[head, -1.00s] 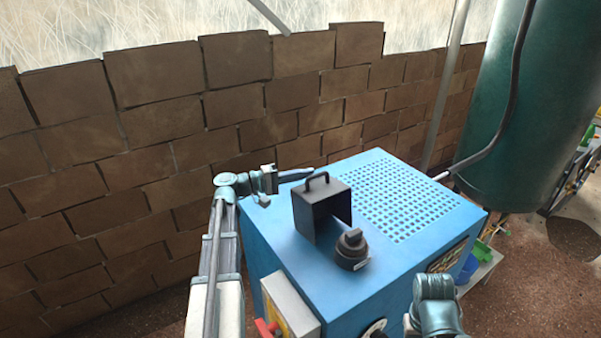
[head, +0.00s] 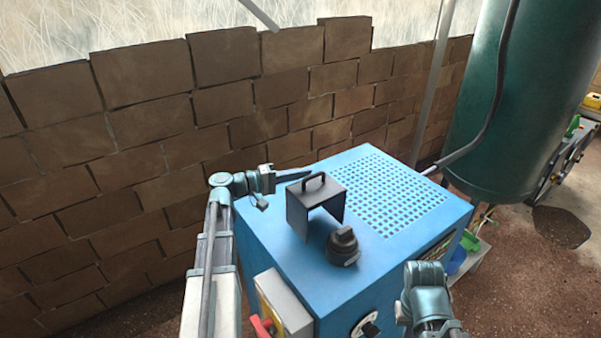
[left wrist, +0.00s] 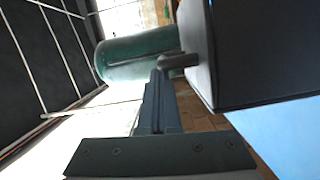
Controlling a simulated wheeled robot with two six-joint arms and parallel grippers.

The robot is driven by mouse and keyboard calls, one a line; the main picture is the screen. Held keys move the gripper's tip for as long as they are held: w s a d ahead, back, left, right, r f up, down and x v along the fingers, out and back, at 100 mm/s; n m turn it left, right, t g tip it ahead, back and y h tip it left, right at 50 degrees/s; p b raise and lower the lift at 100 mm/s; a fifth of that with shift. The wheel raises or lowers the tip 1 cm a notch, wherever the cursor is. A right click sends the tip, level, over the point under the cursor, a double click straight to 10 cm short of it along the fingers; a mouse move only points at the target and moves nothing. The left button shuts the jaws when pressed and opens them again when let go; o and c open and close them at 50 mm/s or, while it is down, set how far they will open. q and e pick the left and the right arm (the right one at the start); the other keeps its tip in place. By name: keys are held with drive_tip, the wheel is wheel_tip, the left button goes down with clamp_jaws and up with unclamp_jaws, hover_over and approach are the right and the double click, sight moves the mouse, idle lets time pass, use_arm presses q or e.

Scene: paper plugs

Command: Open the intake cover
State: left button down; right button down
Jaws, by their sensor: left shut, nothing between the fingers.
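The intake cover (head: 298,217) is a black box-like hood with a handle (head: 313,181) on top. It stands on the blue machine (head: 270,235), left of a black round knob-like part (head: 342,246). My left gripper (head: 315,158) is shut and empty, its dark fingers just behind the cover. In the left wrist view the shut fingertips (left wrist: 160,78) are right beside the handle (left wrist: 181,61), and the cover (left wrist: 262,58) fills the upper right. Whether they touch the handle cannot be told. Of my right arm only a link shows at the lower right; its gripper is out of view.
A perforated grille (head: 388,195) covers the back of the machine's top. A grey box with a red switch (head: 262,326) is on its front left. A brick wall (head: 130,180) stands behind, and a large green tank (head: 505,100) is at the back right.

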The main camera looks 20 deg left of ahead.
use_arm(q)
drive_tip(key=v, duration=1.3)
drive_tip(key=shift+s+a, duration=0.25)
drive_tip(key=shift+s, duration=0.05)
drive_tip(key=shift+f, duration=0.1)
